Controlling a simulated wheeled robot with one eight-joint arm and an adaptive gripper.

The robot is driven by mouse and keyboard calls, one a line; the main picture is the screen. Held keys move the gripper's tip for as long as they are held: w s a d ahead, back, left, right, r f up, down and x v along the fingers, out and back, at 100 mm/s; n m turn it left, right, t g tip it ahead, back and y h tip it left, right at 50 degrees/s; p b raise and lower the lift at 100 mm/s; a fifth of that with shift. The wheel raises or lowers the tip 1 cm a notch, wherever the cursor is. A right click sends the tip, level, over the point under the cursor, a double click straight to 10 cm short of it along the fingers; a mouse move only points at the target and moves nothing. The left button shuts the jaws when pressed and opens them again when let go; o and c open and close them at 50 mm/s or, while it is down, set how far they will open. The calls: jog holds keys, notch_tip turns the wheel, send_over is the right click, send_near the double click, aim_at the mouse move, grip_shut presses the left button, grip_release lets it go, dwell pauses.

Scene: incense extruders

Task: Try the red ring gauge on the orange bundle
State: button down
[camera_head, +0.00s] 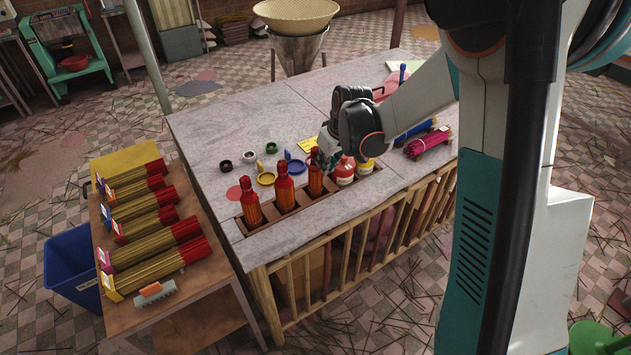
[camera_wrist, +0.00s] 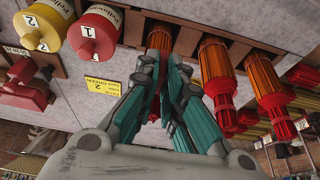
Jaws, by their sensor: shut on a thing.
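My gripper (camera_head: 322,158) is at the third orange-and-red bottle-shaped piece (camera_head: 315,182) in the slotted rack of the table. In the wrist view my gripper (camera_wrist: 162,100) is closed around that piece's red neck, partly hidden by the fingers; its orange body (camera_wrist: 158,38) is beyond them. I cannot make out a red ring gauge. Ring-shaped pieces lie on the table: black (camera_head: 226,165), white (camera_head: 249,156), green (camera_head: 271,147), yellow (camera_head: 265,179) and blue (camera_head: 294,166). Several red-ended stick bundles lie on the left cart; I cannot tell which is orange. The nearest (camera_head: 160,271) has a yellow tag.
Two more orange-and-red pieces (camera_head: 251,206) (camera_head: 284,189) stand left of my gripper. Magenta and blue bundles (camera_head: 428,143) lie farther right. A blue bin (camera_head: 73,266) stands beside the cart.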

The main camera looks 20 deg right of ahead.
jog(key=shift+r+p, duration=2.85)
jog(key=shift+r, duration=1.75)
